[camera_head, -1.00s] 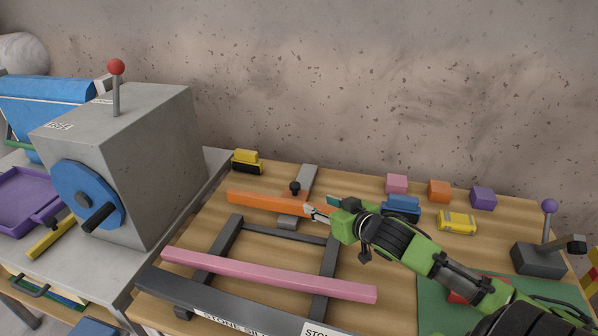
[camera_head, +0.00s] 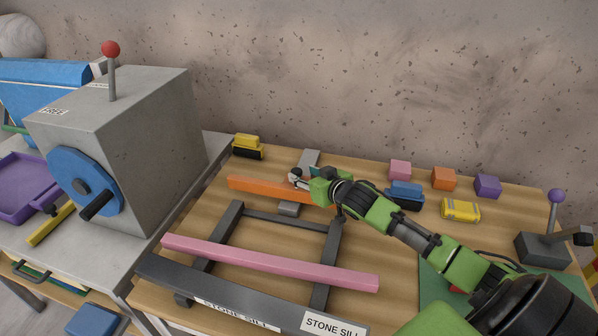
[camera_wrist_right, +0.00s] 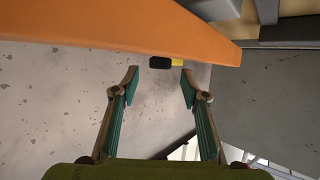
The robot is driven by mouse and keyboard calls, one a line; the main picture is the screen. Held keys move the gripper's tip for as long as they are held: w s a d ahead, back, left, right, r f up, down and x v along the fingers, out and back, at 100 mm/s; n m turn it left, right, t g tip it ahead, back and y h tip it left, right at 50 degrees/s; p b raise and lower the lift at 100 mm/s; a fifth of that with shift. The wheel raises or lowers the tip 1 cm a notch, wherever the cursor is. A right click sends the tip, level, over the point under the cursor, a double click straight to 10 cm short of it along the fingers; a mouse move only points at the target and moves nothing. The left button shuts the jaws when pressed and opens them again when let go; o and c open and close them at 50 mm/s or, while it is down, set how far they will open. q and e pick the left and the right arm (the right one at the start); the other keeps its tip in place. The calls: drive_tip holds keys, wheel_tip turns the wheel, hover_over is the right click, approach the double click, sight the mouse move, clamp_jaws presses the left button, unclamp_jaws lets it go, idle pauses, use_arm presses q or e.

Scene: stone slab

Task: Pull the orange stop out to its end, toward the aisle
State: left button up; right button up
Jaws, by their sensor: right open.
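The orange stop (camera_head: 255,187) is a long orange bar lying across a grey rail (camera_head: 309,160) on the wooden bench. It also shows as a wide orange band across the top of the right wrist view (camera_wrist_right: 130,25). My right gripper (camera_head: 296,178) is at the bar's middle in the head view, over where its black knob stood; the knob is now hidden. In the right wrist view the gripper (camera_wrist_right: 159,82) is open, with nothing between its fingers; the bar lies beyond the tips. I cannot tell whether they touch. My left gripper is not in view.
A pink bar (camera_head: 265,262) lies across a dark frame (camera_head: 220,235) in front. A grey machine with a blue wheel (camera_head: 85,180) stands left. A yellow-and-black block (camera_head: 247,147) sits at the back left.

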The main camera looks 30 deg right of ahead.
sight(298, 172)
drive_tip(key=shift+x, duration=1.15)
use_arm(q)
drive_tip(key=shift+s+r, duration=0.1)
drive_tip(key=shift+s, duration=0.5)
use_arm(e)
drive_tip(key=shift+x, duration=0.8)
